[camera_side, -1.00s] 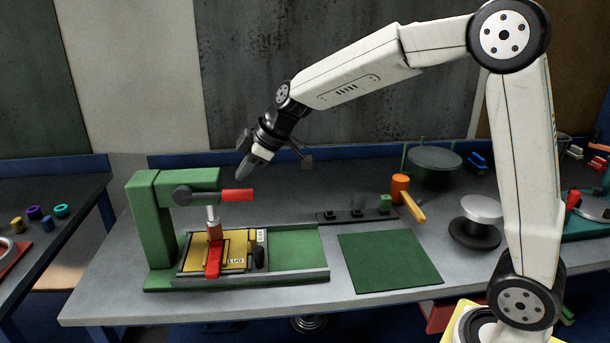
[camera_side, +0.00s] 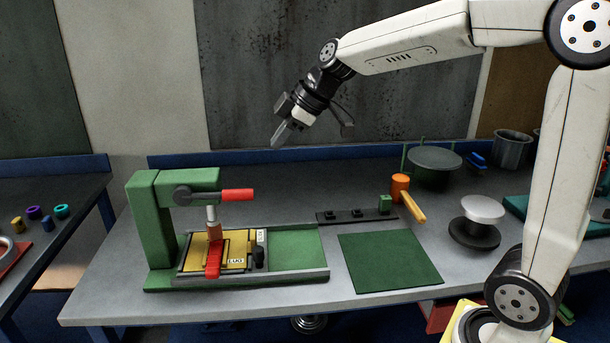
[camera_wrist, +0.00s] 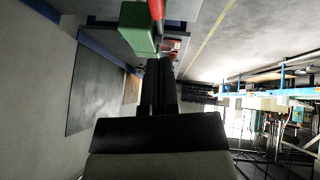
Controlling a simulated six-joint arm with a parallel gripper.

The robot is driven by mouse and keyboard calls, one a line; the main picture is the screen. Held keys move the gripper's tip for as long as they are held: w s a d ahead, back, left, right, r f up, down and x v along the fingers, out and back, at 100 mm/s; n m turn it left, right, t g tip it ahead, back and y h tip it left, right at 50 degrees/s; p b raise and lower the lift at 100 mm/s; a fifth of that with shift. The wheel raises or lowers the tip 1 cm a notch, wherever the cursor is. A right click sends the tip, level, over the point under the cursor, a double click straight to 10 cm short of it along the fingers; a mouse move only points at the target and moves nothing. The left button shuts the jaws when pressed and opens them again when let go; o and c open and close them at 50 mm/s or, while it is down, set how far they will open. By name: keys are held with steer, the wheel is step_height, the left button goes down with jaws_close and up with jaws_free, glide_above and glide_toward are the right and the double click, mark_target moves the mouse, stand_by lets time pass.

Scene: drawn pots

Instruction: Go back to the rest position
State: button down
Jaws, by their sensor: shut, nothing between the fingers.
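My gripper (camera_side: 279,138) is shut and empty. In the side view it hangs in the air above the back of the bench, pointing down and to the left, clear of everything. The green press (camera_side: 150,225) stands at the left of the bench, with its red-handled lever (camera_side: 237,195) pointing right. Below its ram, a yellow plate (camera_side: 196,257) with a red clamp (camera_side: 213,262) lies in the press's tray. In the wrist view my gripper (camera_wrist: 158,65) shows as a dark shape, with part of the green press (camera_wrist: 137,25) beyond it.
A green mat (camera_side: 390,262) lies bare right of the press. Behind it are a dark rack (camera_side: 345,216) and an orange-headed mallet (camera_side: 400,188). A round stand (camera_side: 478,220) and a green-grey drum (camera_side: 433,165) stand further right. The air around my gripper is free.

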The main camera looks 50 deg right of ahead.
steer(key=shift+f, duration=0.1)
steer(key=s+f+m+g+h, duration=0.1)
steer(key=s+f+m+h, duration=0.1)
steer(key=s+f+m, duration=0.3)
steer(key=s+a+f+m+g+h, duration=0.1)
steer(key=s+f+m, duration=0.4)
steer(key=s+f, duration=0.6)
step_height(320, 180, down, 6)
steer(key=shift+s+f+g+h, duration=0.1)
steer(key=shift+s+g+h, duration=0.25)
steer(key=shift+g, duration=0.45)
